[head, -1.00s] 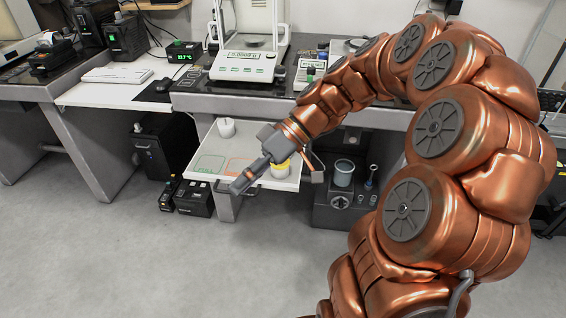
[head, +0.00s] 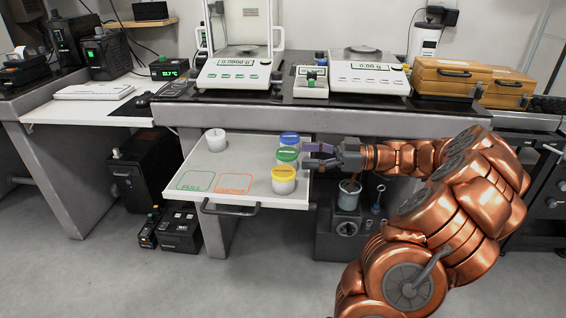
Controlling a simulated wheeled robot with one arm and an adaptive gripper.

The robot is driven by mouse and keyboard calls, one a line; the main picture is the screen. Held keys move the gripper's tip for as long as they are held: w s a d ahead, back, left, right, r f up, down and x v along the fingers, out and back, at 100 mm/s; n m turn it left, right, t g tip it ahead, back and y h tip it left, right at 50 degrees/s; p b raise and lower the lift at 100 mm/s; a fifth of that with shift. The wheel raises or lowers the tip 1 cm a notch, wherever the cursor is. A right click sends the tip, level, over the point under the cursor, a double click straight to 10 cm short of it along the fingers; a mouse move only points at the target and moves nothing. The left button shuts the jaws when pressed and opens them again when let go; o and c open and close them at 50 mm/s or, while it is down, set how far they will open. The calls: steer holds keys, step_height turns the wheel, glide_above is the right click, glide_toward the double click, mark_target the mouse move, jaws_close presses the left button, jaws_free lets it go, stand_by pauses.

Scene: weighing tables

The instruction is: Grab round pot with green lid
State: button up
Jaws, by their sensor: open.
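The round pot with the green lid (head: 287,155) stands upright on the pulled-out white tray (head: 245,192), in the middle of a row of pots at its right side. A pot with a blue lid (head: 289,139) is behind it and a pot with a yellow lid (head: 283,179) is in front. My gripper (head: 312,156) comes in from the right, level with the green-lidded pot. Its jaws are open with nothing between them. The fingertips are very near the pot's right side; I cannot tell whether they touch it.
A white pot (head: 216,140) stands at the tray's back left. Green and orange outlined areas at the tray's front are empty. The table (head: 420,118) with balances (head: 235,75) overhangs behind. A grey unit (head: 345,225) stands below my gripper.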

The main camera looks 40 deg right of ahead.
mark_target(287, 152)
steer(key=shift+b+x, duration=0.8)
steer(key=shift+x, duration=2.1)
steer(key=shift+r, duration=0.2)
steer(key=c, duration=1)
